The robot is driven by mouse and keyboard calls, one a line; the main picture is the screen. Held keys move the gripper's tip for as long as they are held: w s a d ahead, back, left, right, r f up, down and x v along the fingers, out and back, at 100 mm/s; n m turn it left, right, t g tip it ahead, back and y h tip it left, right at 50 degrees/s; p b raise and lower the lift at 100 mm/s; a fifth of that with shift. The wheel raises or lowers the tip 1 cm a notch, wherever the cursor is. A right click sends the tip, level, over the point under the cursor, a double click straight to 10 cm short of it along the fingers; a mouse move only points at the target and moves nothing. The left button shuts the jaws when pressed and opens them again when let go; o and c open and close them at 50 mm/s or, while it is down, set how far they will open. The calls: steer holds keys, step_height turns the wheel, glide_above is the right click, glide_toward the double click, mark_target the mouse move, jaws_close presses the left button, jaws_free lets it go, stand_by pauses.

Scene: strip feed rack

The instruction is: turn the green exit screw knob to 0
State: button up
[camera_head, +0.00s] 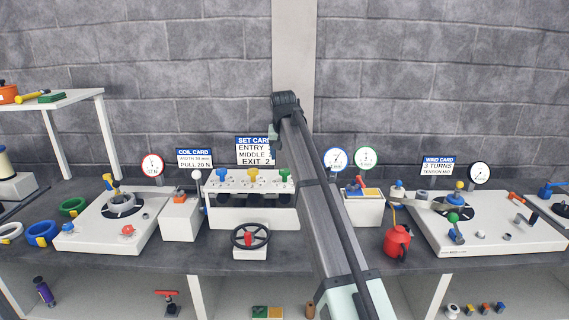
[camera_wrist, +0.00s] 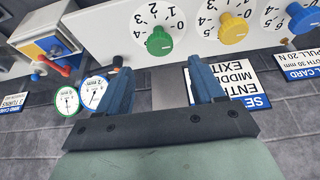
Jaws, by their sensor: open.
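The green exit screw knob (camera_wrist: 158,42) is on the white feed rack, at the right end of the knob row in the head view (camera_head: 286,174). In the wrist view, which is upside down, its numbered dial is partly visible; I cannot tell which number it points to. My gripper (camera_wrist: 158,68) is open, with its two blue fingers apart on either side of the knob's line and nothing between them. The knob appears beyond the fingertips, not held. In the head view my arm hides the fingers.
Yellow (camera_wrist: 234,29) and blue (camera_wrist: 303,22) knobs sit beside the green one. The set card (camera_head: 254,151) stands behind the rack, partly covered by my arm. Small dials (camera_head: 365,159) stand to the right. A black handwheel (camera_head: 249,237) is in front.

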steer(key=v, duration=0.6)
steer(key=shift+r, duration=0.25)
steer(key=shift+s, duration=0.1)
